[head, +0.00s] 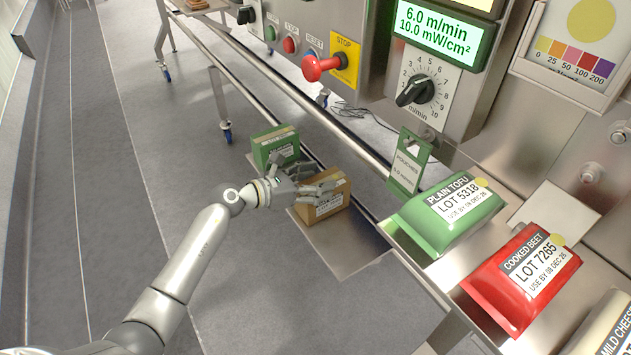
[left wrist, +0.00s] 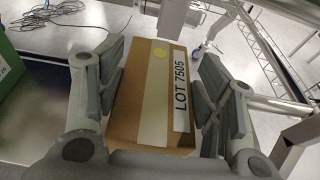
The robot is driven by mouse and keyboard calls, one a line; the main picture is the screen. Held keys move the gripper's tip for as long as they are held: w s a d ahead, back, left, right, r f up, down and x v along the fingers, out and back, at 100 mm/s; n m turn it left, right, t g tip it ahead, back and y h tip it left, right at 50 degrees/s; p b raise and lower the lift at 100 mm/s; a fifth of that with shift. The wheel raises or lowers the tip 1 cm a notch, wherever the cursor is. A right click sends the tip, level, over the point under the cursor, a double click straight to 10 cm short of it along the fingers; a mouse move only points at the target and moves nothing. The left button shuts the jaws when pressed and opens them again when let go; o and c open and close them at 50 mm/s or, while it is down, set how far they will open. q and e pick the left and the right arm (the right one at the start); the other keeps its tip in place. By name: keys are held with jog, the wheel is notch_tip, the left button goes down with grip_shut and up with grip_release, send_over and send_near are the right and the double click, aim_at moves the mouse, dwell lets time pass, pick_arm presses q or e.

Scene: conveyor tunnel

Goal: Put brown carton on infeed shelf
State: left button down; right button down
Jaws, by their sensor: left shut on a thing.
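In the left wrist view the carton (left wrist: 152,95) sits between the two fingers, with a tape strip, a yellow dot and a label reading LOT 7505. Whether the carton's base touches the shelf is hard to tell. My right gripper is not in view.
A green carton (head: 276,147) stands just beyond the brown one. A green PLAIN TOFU pouch (head: 448,218) and a red COOKED BEET pouch (head: 522,277) lie on the right. A red stop button (head: 322,67) and rails are behind. Bare shelf shows in front of the carton.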

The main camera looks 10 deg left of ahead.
pick_arm(q)
jog(key=shift+f, duration=0.1)
jog(key=shift+c, duration=1.8)
grip_release()
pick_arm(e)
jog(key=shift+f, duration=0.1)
pick_arm(q)
jog(key=shift+r, duration=0.2)
jog(key=p+v, duration=0.1)
jog(key=v, duration=1.1)
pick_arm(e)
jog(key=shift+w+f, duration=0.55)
